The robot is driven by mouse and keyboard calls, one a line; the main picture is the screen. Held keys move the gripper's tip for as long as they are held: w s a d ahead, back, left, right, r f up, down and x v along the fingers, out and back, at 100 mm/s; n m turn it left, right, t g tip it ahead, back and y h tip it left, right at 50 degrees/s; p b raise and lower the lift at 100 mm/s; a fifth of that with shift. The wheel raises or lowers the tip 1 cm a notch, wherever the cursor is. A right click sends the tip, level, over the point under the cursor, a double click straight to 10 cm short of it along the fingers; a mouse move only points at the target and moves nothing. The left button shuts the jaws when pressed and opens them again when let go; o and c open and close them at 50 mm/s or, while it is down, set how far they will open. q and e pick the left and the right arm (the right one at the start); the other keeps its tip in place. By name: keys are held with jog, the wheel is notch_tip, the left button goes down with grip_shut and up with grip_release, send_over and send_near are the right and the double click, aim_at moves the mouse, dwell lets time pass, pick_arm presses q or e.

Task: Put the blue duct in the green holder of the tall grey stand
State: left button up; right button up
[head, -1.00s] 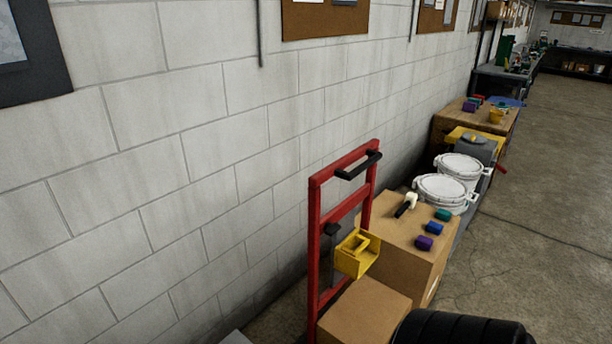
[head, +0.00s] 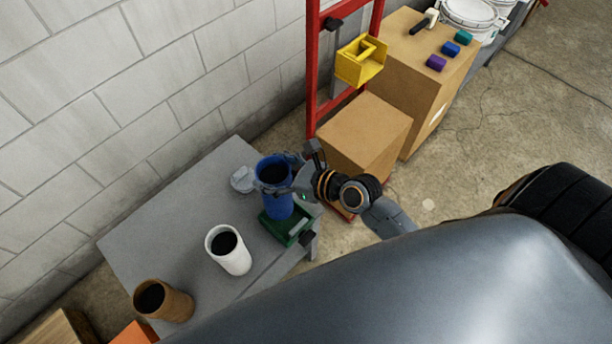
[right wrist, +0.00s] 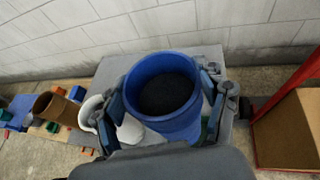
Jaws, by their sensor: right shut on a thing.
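The blue duct (head: 271,190), an open-topped cylinder with a dark inside, stands roughly upright at the right end of the tall grey stand (head: 180,218). The green holder (head: 297,227) is at the stand's right edge, directly below the duct in the head view. I cannot tell whether the duct's bottom rests in it or is just above it. My right gripper (head: 281,176) is shut on the duct near its top. In the right wrist view, its fingers (right wrist: 163,100) flank the blue duct (right wrist: 178,124) on both sides. My left gripper is not in view.
A white duct (head: 234,260) and a brown duct (head: 177,305) stand on the grey top to the left. A red hand truck (head: 312,75) with cardboard boxes (head: 365,130) stands beyond the stand's right end.

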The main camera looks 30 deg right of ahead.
jog(key=shift+d+f, duration=0.2)
jog(key=shift+d, duration=0.15)
jog(key=shift+d+f+b, duration=0.15)
jog(key=shift+f+b, duration=1.6)
jog(key=shift+f, duration=3.15)
jog(key=shift+s, duration=0.1)
jog(key=shift+f, duration=0.1)
jog(key=o, duration=1.8)
